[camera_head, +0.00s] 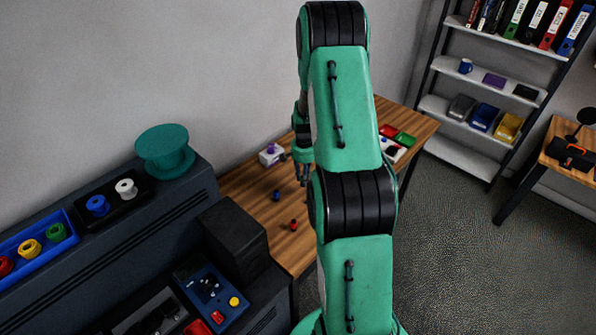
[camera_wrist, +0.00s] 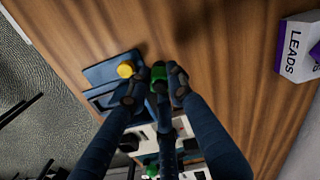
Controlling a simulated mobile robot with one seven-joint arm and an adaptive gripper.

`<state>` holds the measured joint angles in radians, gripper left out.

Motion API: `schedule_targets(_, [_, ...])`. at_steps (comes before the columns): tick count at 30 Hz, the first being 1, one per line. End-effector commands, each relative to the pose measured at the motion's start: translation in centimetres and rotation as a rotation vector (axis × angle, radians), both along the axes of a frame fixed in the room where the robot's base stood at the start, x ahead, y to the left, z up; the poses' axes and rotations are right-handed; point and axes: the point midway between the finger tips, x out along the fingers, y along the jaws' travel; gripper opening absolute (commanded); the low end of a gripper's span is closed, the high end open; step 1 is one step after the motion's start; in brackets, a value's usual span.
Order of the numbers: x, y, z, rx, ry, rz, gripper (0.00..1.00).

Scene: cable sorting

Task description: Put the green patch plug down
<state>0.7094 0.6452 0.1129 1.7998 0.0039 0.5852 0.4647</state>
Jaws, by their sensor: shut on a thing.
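The green patch plug (camera_wrist: 158,74) is held between the fingertips of my gripper (camera_wrist: 157,88) in the wrist view. Its green end shows between the dark fingers; the rest of it is hidden by them. In the head view my gripper (camera_head: 302,178) points down over the wooden table, partly behind my arm. I cannot make out the green plug in that view. How far the plug is above the wood is not clear.
A white box marked LEADS (camera_wrist: 298,50) stands at right in the wrist view. A blue plug (camera_head: 276,195) and a red plug (camera_head: 293,225) stand on the wooden table (camera_head: 246,190). A blue panel with a yellow knob (camera_wrist: 125,69) lies beside my fingers.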

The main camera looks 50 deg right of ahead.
Motion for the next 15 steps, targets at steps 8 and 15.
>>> schedule_targets(8, [0.03,-0.02,-0.92,-0.001,0.0,0.0,0.0])
schedule_targets(15, [0.05,-0.02,-0.92,-0.001,0.0,0.001,0.0])
